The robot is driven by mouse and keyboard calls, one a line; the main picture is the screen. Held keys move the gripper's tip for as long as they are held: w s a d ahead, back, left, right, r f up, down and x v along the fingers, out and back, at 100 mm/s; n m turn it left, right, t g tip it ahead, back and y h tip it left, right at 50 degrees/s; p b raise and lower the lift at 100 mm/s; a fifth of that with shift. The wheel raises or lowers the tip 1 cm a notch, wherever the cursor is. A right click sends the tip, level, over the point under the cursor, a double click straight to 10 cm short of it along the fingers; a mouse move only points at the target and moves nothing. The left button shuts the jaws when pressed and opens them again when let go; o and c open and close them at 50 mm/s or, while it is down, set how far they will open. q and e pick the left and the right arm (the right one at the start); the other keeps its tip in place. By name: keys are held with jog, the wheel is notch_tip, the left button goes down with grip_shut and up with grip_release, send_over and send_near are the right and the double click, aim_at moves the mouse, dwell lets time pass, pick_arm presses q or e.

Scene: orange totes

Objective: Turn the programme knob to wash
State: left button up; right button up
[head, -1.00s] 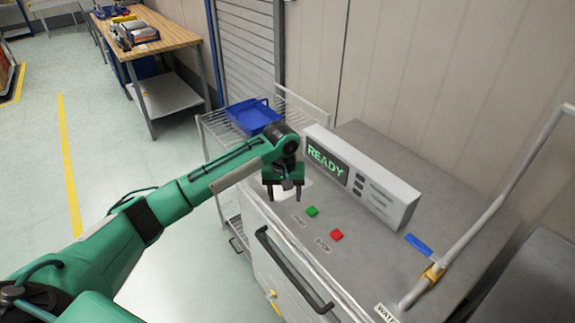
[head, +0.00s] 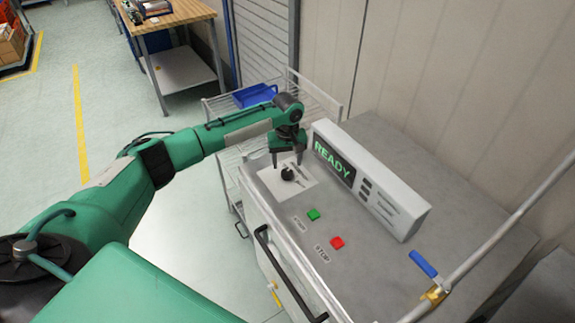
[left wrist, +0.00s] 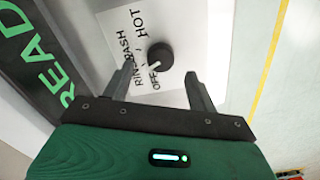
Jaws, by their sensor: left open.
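The programme knob (head: 287,174) is a round black knob on a white plate (head: 302,190) on the grey machine top. In the left wrist view the knob (left wrist: 160,56) has labels around it: OFF, RINSE partly covered, WASH and HOT. A pale mark on the knob seems to face OFF, but it is small. My left gripper (head: 287,164) points down, open and empty, just above the knob. In the left wrist view its two fingers (left wrist: 160,72) stand on either side of the knob; I cannot tell whether they touch it. My right gripper is not in view.
The display box (head: 370,178) reads READY and stands close beside the left gripper. A green START button (head: 317,214) and a red STOP button (head: 337,243) sit nearer the front. A blue-gripped lever (head: 424,263) is at the right. A wire rack with a blue tray (head: 255,95) stands behind.

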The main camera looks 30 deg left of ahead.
aim_at(287, 172)
pick_arm(q)
notch_tip(287, 172, down, 3)
jog(key=shift+s+f+p, duration=0.1)
jog(key=shift+p, duration=0.25)
jog(key=shift+f, duration=0.35)
jog(key=c, duration=1)
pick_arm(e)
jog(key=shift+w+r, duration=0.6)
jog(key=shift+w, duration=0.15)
